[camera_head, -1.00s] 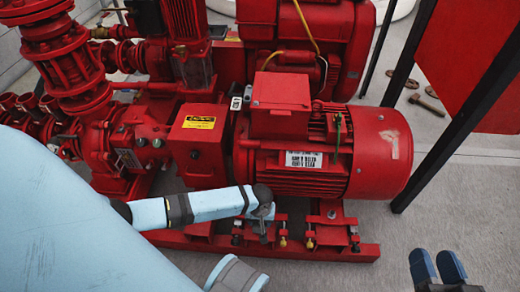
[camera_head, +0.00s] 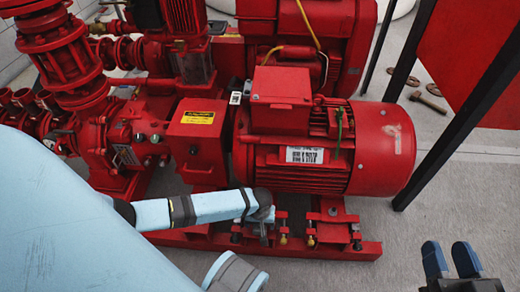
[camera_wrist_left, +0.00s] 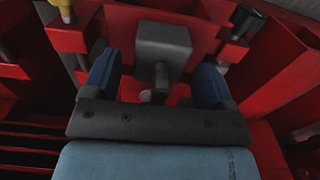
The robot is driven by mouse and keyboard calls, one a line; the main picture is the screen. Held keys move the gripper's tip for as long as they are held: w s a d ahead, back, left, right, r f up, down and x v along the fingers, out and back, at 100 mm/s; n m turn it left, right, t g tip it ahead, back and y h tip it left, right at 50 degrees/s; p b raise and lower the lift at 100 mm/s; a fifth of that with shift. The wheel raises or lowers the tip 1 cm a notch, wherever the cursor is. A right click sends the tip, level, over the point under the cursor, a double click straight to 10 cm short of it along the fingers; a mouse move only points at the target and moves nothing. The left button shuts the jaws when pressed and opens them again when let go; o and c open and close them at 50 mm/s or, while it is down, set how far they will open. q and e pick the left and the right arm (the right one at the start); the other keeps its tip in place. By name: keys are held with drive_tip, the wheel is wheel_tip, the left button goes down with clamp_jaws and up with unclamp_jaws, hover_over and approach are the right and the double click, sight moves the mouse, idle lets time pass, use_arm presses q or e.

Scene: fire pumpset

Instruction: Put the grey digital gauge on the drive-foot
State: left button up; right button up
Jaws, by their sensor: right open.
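The grey digital gauge (camera_wrist_left: 162,45), a grey block on a short stem, stands at the red motor foot in the left wrist view. My left gripper (camera_wrist_left: 157,75) is open around it, with one blue finger on each side and gaps to the block. In the head view, my left gripper (camera_head: 264,214) is low at the front of the red motor (camera_head: 300,182), over its mounting feet (camera_head: 330,228); the gauge is hard to tell apart there. Whether the gauge's stem touches the foot I cannot tell. My right gripper (camera_head: 450,262) is open and empty at bottom right.
The red base frame (camera_head: 340,250) runs along the front under the motor. A red coupling guard (camera_head: 197,130) stands to the left. Black posts (camera_head: 460,120) and a red panel stand at right. Bare floor (camera_head: 350,277) lies in front.

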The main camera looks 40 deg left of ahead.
use_arm(q)
wheel_tip(320, 180, up, 4)
drive_tip(key=shift+f+p, duration=0.25)
drive_tip(key=shift+p, duration=0.75)
wheel_tip(320, 180, up, 4)
drive_tip(key=shift+f+p, duration=0.1)
drive_tip(key=shift+p, duration=1)
wheel_tip(320, 180, up, 5)
drive_tip(key=shift+p, duration=1.05)
use_arm(e)
drive_tip(key=r+m, duration=0.1)
drive_tip(key=s+r, duration=0.1)
drive_tip(key=r, duration=0.1)
drive_tip(key=r+m, duration=0.1)
drive_tip(key=shift+s+a+r+m+t, duration=0.2)
drive_tip(key=shift+a+m+t, duration=0.1)
drive_tip(key=shift+a+t, duration=0.1)
